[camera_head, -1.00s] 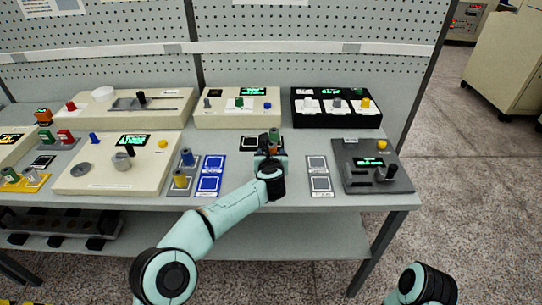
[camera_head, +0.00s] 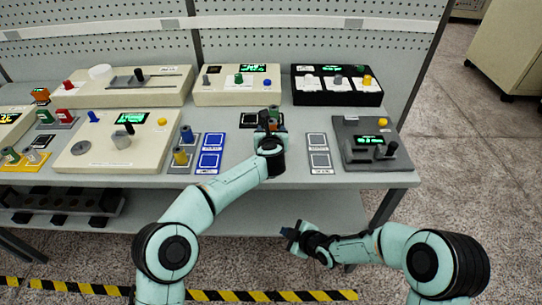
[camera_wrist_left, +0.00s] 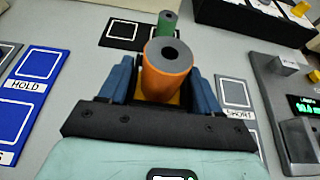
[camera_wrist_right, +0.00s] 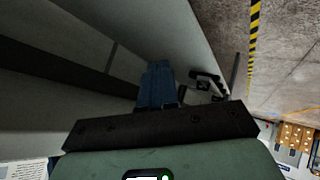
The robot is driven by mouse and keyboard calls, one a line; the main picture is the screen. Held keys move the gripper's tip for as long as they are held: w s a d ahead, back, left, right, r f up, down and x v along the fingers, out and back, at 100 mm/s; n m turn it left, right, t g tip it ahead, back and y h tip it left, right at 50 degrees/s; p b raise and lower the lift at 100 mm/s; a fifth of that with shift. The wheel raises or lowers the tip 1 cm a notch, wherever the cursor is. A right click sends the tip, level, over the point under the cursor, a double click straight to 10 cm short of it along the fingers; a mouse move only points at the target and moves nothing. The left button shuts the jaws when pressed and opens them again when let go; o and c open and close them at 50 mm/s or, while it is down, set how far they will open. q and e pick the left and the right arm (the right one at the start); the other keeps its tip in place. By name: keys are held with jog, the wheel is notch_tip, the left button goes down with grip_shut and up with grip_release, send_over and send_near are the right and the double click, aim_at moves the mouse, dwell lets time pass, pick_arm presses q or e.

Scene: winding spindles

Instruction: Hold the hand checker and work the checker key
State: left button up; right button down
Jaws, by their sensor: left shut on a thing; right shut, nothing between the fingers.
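My left gripper (camera_head: 268,134) is shut on an orange spindle with a grey hollow end, seen close in the left wrist view (camera_wrist_left: 168,78). It is over the table, between the blue and grey mats. My right gripper (camera_head: 291,238) is shut and empty, below the table's front edge; its closed blue fingers show in the right wrist view (camera_wrist_right: 157,85). A small orange device with a dark face (camera_head: 40,96), perhaps the hand checker, stands at the far left. A dark grey box (camera_head: 350,130) with a lit display, yellow knob and black lever stands at the right; I cannot tell whether it holds the checker key.
Blue mats (camera_head: 209,161) lie left of my left gripper, grey mats (camera_head: 320,160) to its right. A green spindle (camera_wrist_left: 167,20) stands beyond the orange one, near a black mat (camera_wrist_left: 123,34). Cream boxes (camera_head: 236,92) and a black box (camera_head: 336,93) line the back. A shelf runs below.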

jog(key=w+a+r+n+t+y, duration=0.1)
jog(key=r+n, duration=0.3)
jog(key=r, duration=0.4)
jog(key=w+a+r+n+t+y, duration=0.1)
jog(key=w+a+r+n, duration=0.2)
jog(key=r, duration=0.4)
jog(key=shift+w+a+r+n, duration=0.25)
jog(key=shift+w+r+n, duration=0.15)
jog(key=shift+w, duration=0.3)
jog(key=shift+f, duration=0.1)
jog(key=shift+w, duration=4.4)
jog(key=shift+w, duration=0.1)
jog(key=shift+w, duration=0.35)
